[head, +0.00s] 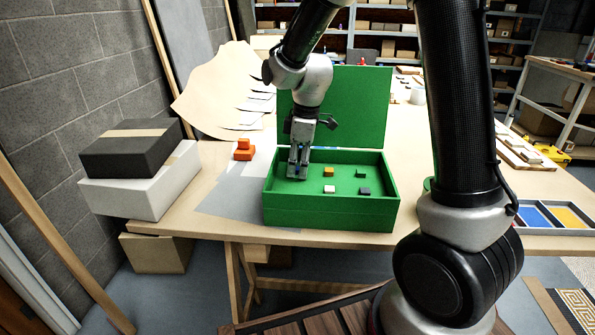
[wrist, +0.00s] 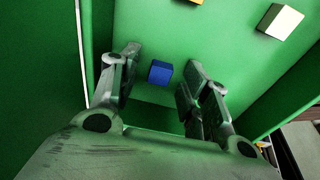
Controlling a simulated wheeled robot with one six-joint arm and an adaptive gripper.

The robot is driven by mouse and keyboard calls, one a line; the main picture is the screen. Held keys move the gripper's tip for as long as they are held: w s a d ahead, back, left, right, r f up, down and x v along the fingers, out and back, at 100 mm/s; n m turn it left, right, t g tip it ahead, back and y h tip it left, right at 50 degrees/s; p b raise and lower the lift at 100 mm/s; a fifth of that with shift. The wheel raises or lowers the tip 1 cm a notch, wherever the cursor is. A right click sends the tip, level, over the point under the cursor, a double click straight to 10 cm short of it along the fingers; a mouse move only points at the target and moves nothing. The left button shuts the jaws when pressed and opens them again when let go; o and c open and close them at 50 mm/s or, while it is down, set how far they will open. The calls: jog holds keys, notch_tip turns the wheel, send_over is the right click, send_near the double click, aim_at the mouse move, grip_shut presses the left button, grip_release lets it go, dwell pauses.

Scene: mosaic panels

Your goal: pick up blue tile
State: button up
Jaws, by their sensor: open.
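The blue tile (wrist: 160,72) lies on the floor of the green box, between and just beyond my open fingers in the wrist view. In the head view a small bit of blue (head: 291,170) shows at my fingertips, the rest hidden by them. My gripper (wrist: 155,88) is open and empty, pointing down into the left part of the box; it also shows in the head view (head: 298,172). The green box (head: 330,212) stands on the table with its lid raised at the back.
An orange tile (head: 328,172), a white tile (head: 329,188), a green tile (head: 361,173) and a dark tile (head: 364,190) lie to the right in the box. The box walls stand close around my gripper. Orange blocks (head: 243,152) sit left of the box.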

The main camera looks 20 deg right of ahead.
jog(key=c, duration=0.9)
jog(key=shift+o, duration=0.2)
jog(key=shift+r, duration=0.1)
